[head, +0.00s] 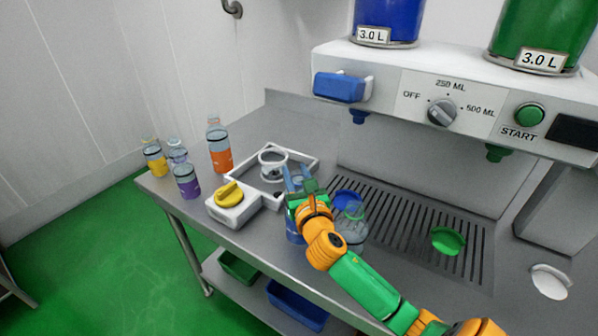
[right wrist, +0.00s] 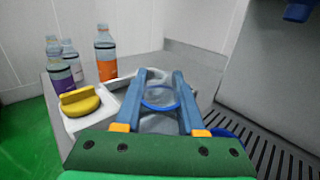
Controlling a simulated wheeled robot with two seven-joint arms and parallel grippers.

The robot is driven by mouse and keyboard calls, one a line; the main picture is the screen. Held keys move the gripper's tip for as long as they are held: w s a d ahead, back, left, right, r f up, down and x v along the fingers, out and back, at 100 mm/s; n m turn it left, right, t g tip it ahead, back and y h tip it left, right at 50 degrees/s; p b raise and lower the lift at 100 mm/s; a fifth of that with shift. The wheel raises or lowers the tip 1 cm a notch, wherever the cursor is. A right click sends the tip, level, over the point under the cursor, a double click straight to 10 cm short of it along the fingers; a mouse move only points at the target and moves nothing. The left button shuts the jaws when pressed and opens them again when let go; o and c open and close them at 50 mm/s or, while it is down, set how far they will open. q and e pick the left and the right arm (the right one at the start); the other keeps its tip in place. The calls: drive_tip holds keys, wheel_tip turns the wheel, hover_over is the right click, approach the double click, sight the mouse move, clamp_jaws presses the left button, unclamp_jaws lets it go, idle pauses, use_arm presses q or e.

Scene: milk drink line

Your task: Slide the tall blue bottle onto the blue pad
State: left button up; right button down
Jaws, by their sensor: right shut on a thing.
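The tall blue bottle (head: 292,230) stands at the counter's front, with its blue label showing left of my arm and its upper part hidden by my gripper. My right gripper (head: 298,183) is shut on it. In the right wrist view, a clear round shape with a blue ring (right wrist: 158,97) sits between the blue fingers (right wrist: 163,100). The round blue pad (head: 346,199) lies just right of the gripper on the slotted drain area, partly hidden; its edge also shows in the right wrist view (right wrist: 226,133). My left gripper is not in view.
A clear bottle (head: 353,229) stands close behind my right arm. A white fixture with a yellow knob (head: 229,194) is at left, with orange (head: 219,150), purple and yellow bottles beyond. A green pad (head: 447,241) lies right. The dispenser (head: 440,100) overhangs the back.

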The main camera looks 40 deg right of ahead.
drive_tip(key=shift+f, duration=0.15)
drive_tip(key=shift+c, duration=2.2)
unclamp_jaws()
drive_tip(key=shift+a, duration=0.1)
drive_tip(key=shift+w, duration=0.15)
drive_tip(key=v, duration=0.7)
drive_tip(key=shift+s, duration=0.4)
approach(300, 188)
drive_tip(key=shift+w, duration=0.3)
drive_tip(key=shift+f, duration=0.1)
